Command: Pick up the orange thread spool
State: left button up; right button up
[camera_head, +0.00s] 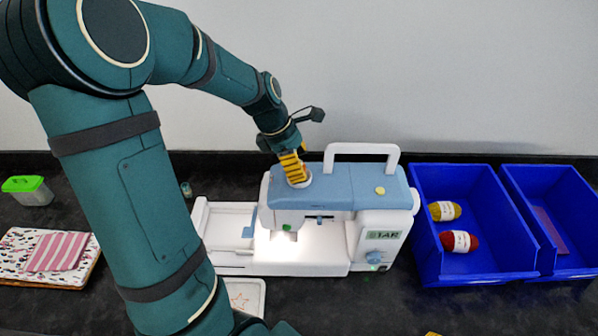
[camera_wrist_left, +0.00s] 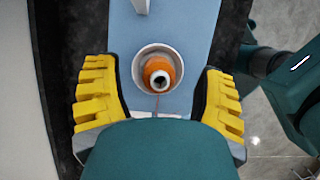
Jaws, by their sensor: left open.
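The orange thread spool (camera_wrist_left: 160,68) stands on a pale round holder on top of the blue and white sewing machine (camera_head: 335,193). In the head view the spool is mostly hidden behind my left gripper (camera_head: 293,168), which points down over the machine's top left. In the left wrist view my left gripper (camera_wrist_left: 160,105) is open, with one yellow ridged finger on each side of the spool and a clear gap to both. A thin thread runs from the spool toward the gripper's palm.
The machine's white carry handle (camera_head: 362,149) rises right of the gripper. Two blue bins (camera_head: 430,270) stand at the right, the nearer one with two yarn balls (camera_head: 459,241). Folded cloth (camera_head: 58,251) and a green-lidded box (camera_head: 27,190) lie at the left.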

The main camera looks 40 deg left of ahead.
pick_arm(q)
jog(key=shift+x, duration=1.15)
jog(key=c, duration=1.1)
jog(key=shift+c, duration=0.2)
